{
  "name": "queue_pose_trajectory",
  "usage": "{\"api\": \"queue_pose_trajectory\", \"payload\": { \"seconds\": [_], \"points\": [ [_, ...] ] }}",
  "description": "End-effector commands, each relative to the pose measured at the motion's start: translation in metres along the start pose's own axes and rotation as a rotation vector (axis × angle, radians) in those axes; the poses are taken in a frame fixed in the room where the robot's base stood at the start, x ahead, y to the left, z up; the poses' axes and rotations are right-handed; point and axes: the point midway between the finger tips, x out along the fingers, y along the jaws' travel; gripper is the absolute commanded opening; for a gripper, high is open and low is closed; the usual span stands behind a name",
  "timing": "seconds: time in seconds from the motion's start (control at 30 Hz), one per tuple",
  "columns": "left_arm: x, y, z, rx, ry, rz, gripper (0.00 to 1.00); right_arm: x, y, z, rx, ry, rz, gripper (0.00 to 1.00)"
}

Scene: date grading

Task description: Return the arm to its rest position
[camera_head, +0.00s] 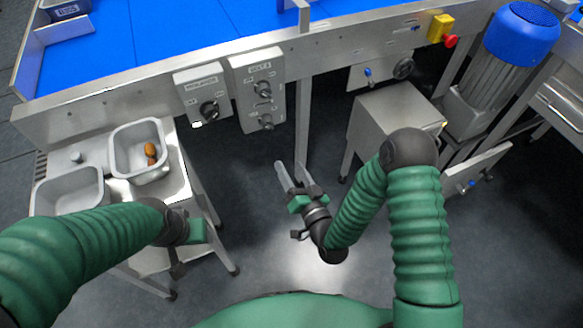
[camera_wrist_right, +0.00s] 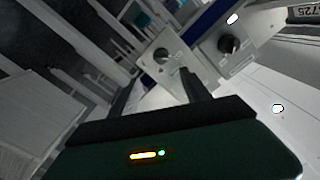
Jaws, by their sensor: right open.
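My right gripper (camera_head: 290,166) is in the middle of the head view, held over open floor in front of the conveyor frame. Its two fingers stand apart with nothing between them. They also show apart in the right wrist view (camera_wrist_right: 158,82). My right arm is bent, with its green sleeve at the right. My left gripper (camera_head: 178,268) is at the lower left, beside the small steel stand (camera_head: 174,187). Its fingers are mostly hidden, so I cannot tell whether it is open.
A grey tub (camera_head: 119,143) holding brown dates (camera_head: 151,153) and another grey tub (camera_head: 45,190) stand on the stand. The blue conveyor belt (camera_head: 180,35) runs along the back, with control boxes (camera_head: 257,90) on its frame. A blue motor (camera_head: 520,35) stands at right.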

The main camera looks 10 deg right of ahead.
Motion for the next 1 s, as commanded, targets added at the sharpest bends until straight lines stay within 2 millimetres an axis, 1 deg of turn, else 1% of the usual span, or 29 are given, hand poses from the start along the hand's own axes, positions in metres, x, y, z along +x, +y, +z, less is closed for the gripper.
{"api": "queue_pose_trajectory", "payload": {
  "seconds": [0.37,0.47,0.53,0.6,0.67,0.7,0.77,0.8,0.87,0.9,0.97,1.0],
  "points": [
    [0.000,0.000,0.000,0.000,0.000,0.000,0.50,0.001,0.000,0.000,-0.007,-0.010,0.001,0.56],
    [0.000,0.000,0.000,0.000,0.000,0.000,0.50,0.006,0.003,0.001,-0.066,-0.091,0.017,0.56],
    [0.000,0.000,0.000,0.000,0.000,0.000,0.50,0.007,0.010,0.003,-0.146,-0.208,0.051,0.56],
    [0.000,0.000,0.000,0.000,0.000,0.000,0.50,0.001,0.023,0.001,-0.239,-0.354,0.113,0.56],
    [0.000,0.000,0.000,0.000,0.000,0.000,0.50,-0.013,0.038,-0.005,-0.309,-0.485,0.187,0.56],
    [0.000,0.000,0.000,0.000,0.000,0.000,0.50,-0.027,0.048,-0.010,-0.342,-0.568,0.239,0.56],
    [0.000,0.000,0.000,0.000,0.000,0.000,0.50,-0.050,0.060,-0.020,-0.375,-0.678,0.316,0.56],
    [0.000,0.000,0.000,0.000,0.000,0.000,0.50,-0.066,0.065,-0.026,-0.386,-0.744,0.363,0.56],
    [0.000,0.000,0.000,0.000,0.000,0.000,0.50,-0.091,0.070,-0.035,-0.389,-0.831,0.425,0.56],
    [0.000,0.000,0.000,0.000,0.000,0.000,0.50,-0.107,0.072,-0.041,-0.385,-0.884,0.463,0.56],
    [0.000,0.000,0.000,0.000,0.000,0.000,0.50,-0.132,0.072,-0.048,-0.372,-0.956,0.511,0.56],
    [0.000,0.000,0.000,0.000,0.000,0.000,0.50,-0.148,0.071,-0.053,-0.359,-1.001,0.539,0.56]
  ]
}}
